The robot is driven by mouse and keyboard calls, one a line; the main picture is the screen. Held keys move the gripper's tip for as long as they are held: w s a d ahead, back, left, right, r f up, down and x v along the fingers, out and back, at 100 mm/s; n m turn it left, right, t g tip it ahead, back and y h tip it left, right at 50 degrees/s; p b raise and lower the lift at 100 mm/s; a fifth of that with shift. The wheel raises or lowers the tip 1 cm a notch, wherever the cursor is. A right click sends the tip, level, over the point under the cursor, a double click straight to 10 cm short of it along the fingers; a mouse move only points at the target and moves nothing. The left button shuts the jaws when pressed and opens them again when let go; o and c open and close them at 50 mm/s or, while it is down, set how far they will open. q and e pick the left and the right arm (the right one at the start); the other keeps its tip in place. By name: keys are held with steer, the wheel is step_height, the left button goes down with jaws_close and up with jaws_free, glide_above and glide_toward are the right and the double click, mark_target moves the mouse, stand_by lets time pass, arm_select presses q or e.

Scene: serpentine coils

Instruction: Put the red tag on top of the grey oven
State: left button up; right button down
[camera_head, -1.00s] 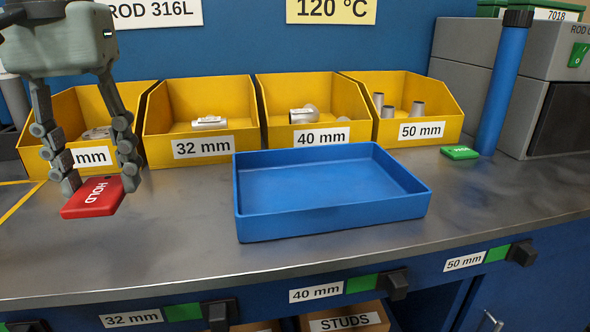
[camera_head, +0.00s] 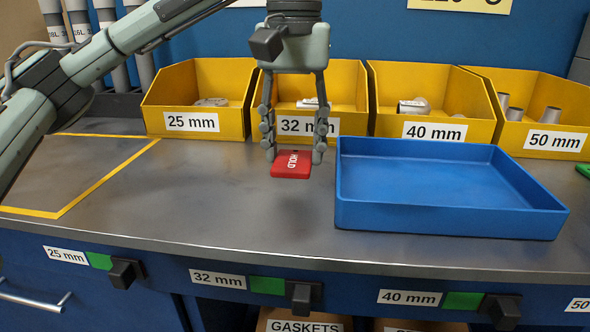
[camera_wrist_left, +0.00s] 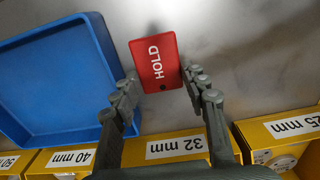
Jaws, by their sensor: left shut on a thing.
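The red tag (camera_head: 291,164), lettered HOLD, is between the fingertips of my left gripper (camera_head: 294,155), which is shut on it. It hangs in front of the 32 mm bin, left of the blue tray. In the left wrist view, the red tag (camera_wrist_left: 155,62) lies flat-side up between the two fingers (camera_wrist_left: 163,84), over bare bench. Only a sliver of grey casing (camera_head: 581,70) shows at the right edge in the head view; I cannot tell if it is the oven. My right gripper is not in view.
A blue tray (camera_head: 450,222) stands on the bench right of the tag. Several yellow bins (camera_head: 215,123) line the back, holding metal parts. A green tag (camera_head: 584,170) shows at the right edge. A yellow-taped area (camera_head: 110,182) at left is clear.

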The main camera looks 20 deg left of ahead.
mark_target(294, 156)
arm_select(q)
steer(key=shift+f, duration=2)
steer(key=shift+f, duration=0.15)
steer(key=o, duration=1.1)
